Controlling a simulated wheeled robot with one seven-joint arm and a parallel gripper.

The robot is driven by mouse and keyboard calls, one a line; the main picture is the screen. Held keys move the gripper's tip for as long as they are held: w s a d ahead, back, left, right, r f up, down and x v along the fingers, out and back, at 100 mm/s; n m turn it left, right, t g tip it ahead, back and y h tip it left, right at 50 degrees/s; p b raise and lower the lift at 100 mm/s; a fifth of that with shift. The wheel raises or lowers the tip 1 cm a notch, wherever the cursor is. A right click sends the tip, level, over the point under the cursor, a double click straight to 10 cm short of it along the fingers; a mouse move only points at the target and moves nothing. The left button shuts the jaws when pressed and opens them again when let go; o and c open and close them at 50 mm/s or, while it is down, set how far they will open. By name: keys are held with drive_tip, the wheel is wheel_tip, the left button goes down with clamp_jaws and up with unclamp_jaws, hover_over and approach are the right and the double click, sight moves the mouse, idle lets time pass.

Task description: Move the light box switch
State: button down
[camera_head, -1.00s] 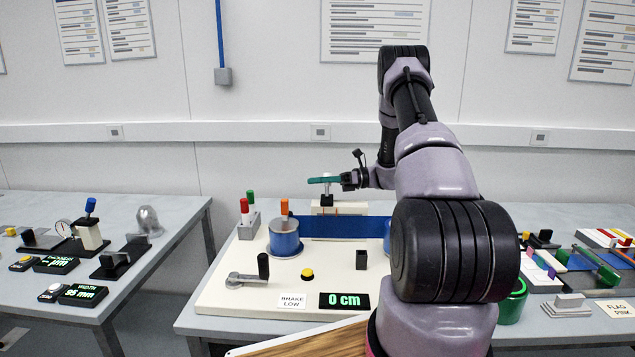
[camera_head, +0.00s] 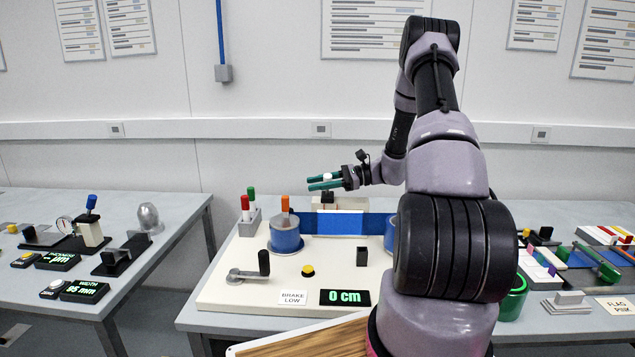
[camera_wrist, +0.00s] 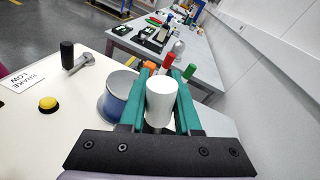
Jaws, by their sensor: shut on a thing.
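The light box switch is a lever with a white cylindrical knob (camera_wrist: 160,100) in the wrist view, between the green fingers of my gripper (camera_wrist: 164,72). In the head view my gripper (camera_head: 309,183) is shut on this knob (camera_head: 328,176), above a black switch base (camera_head: 328,198) on the cream light box (camera_head: 352,203) behind the blue strip. The middle of the blue strip (camera_head: 340,223) looks brighter than its ends.
Blue reels (camera_head: 286,238) hold the strip on a cream board. A crank (camera_head: 250,268), yellow button (camera_head: 307,270) and "0 cm" display (camera_head: 345,297) stand in front. Red and green markers (camera_head: 246,210) stand left. Side tables hold other fixtures.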

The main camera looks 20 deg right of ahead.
drive_tip(key=shift+s+a+f+n+h, duration=0.1)
drive_tip(key=shift+s+f+n+h, duration=0.15)
drive_tip(key=shift+n, duration=0.25)
drive_tip(key=c, duration=0.6)
unclamp_jaws()
drive_tip(key=shift+s, duration=0.1)
drive_tip(key=v, duration=1)
drive_tip(key=shift+s+d, duration=0.1)
drive_tip(key=shift+d, duration=0.3)
